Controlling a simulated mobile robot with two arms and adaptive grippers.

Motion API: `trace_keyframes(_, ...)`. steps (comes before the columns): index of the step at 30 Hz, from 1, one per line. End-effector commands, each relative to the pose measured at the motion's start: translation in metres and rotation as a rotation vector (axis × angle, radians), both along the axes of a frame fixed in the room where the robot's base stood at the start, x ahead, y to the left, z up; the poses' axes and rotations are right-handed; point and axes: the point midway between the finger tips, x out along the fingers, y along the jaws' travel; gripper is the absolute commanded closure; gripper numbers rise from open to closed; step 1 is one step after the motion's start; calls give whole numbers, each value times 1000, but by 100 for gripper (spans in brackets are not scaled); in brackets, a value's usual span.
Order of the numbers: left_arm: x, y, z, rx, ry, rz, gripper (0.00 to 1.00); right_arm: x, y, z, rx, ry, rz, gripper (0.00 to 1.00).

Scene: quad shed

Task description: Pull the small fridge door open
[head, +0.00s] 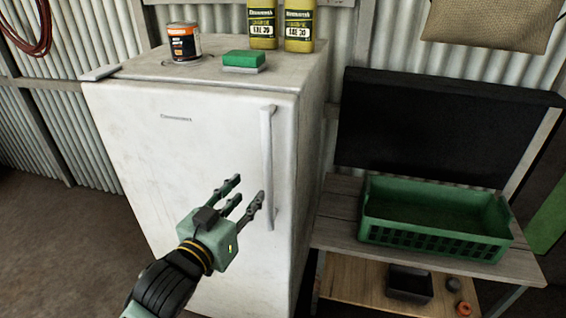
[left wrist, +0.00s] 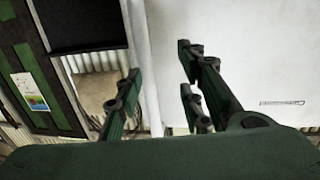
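The small white fridge (head: 180,150) stands upright against the wall, its door shut. Its vertical bar handle (head: 268,165) is on the door's right side. My left gripper (head: 248,188) is in front of the door, fingers spread, empty, pointing toward the lower part of the handle. One finger overlaps the handle's lower part in the head view; I cannot tell whether it touches. In the left wrist view the open fingers (left wrist: 160,62) have a gap between them, and the white fridge front (left wrist: 265,60) lies beyond. My right gripper is not in view.
On the fridge top are a can (head: 184,43), a green sponge-like block (head: 243,60) and two yellow-green bottles (head: 280,24). A wooden bench (head: 333,236) with a green crate (head: 372,225) stands close to the right. Floor (head: 60,240) is clear at left.

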Motion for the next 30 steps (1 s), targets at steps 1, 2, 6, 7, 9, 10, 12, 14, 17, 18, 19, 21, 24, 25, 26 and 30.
trace_keyframes(1,-7,-4,19,-8,-25,-15,64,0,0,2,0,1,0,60)
trace_keyframes(2,-10,-6,26,-13,-36,-22,64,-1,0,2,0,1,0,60)
trace_keyframes(6,-13,-12,41,-25,-56,-36,64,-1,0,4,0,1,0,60)
trace_keyframes(7,-10,-14,42,-26,-56,-36,64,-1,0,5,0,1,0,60)
trace_keyframes(9,-2,-18,42,-25,-56,-35,64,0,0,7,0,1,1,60)
trace_keyframes(10,3,-20,42,-25,-56,-34,64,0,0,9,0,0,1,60)
trace_keyframes(12,13,-26,43,-26,-58,-35,64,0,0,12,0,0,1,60)
trace_keyframes(14,22,-31,42,-25,-56,-34,64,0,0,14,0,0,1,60)
trace_keyframes(17,35,-38,42,-25,-57,-34,64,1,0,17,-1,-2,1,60)
trace_keyframes(18,39,-40,42,-25,-56,-34,64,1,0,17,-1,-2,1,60)
trace_keyframes(19,42,-42,41,-25,-56,-34,64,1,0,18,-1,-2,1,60)
trace_keyframes(21,47,-45,41,-25,-56,-35,64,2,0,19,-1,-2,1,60)
trace_keyframes(24,51,-47,40,-25,-56,-35,64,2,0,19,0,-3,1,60)
trace_keyframes(25,51,-48,40,-25,-56,-35,64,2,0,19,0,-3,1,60)
trace_keyframes(26,51,-48,40,-25,-56,-35,64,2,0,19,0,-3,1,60)
trace_keyframes(30,51,-48,40,-24,-57,-35,64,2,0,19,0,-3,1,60)
